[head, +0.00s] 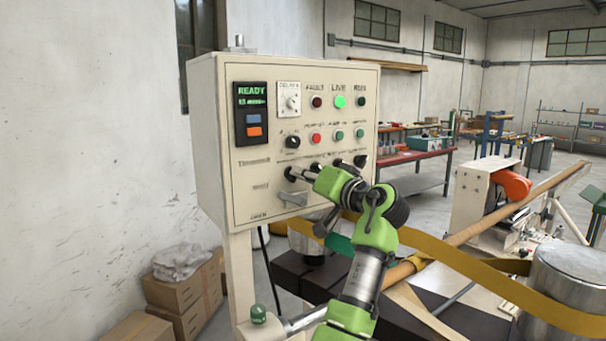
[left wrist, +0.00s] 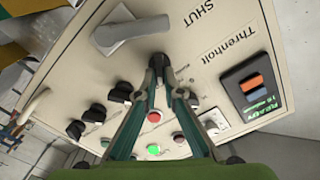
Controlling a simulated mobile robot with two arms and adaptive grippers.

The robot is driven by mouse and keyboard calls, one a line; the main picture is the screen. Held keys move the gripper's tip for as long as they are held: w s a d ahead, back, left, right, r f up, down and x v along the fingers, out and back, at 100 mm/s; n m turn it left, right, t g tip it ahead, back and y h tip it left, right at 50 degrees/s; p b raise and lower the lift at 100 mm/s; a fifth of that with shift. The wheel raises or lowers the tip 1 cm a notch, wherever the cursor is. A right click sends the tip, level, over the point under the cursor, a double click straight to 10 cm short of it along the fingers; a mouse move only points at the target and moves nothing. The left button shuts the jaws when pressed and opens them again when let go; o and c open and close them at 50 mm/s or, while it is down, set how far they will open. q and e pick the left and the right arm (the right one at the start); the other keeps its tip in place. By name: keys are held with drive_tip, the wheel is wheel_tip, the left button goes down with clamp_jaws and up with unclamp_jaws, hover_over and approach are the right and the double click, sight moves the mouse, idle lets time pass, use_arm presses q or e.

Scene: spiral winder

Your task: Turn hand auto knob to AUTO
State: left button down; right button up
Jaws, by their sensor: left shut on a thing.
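A cream control panel (head: 240,190) carries a row of black knobs below its buttons. My left gripper (head: 296,173) comes in from the lower right and reaches the left end of that row. In the left wrist view my left gripper (left wrist: 158,64) has its fingertips closed around a black knob (left wrist: 158,72), mostly hidden between them. Other black knobs (left wrist: 120,92) sit to its left there, untouched. The small labels are too blurred to read, so I cannot tell the knob's setting. My right gripper is in neither view.
A grey lever handle (head: 292,199) is just below the held knob; it also shows in the left wrist view (left wrist: 130,33). A display (head: 251,113) reads READY and a green lamp (head: 340,102) is lit. Cardboard boxes (head: 185,295) stand lower left, a winding machine (head: 485,195) right.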

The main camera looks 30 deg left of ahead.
use_arm(q)
drive_tip(key=shift+r, duration=0.2)
idle(0.3)
drive_tip(key=c, duration=2.3)
unclamp_jaws()
drive_tip(key=shift+c, duration=0.2)
drive_tip(key=shift+o, duration=0.9)
drive_tip(key=shift+a, duration=0.1)
drive_tip(key=shift+w+a+f, duration=0.1)
drive_tip(key=shift+f, duration=0.1)
drive_tip(key=v, duration=1.2)
drive_tip(key=shift+f, duration=0.1)
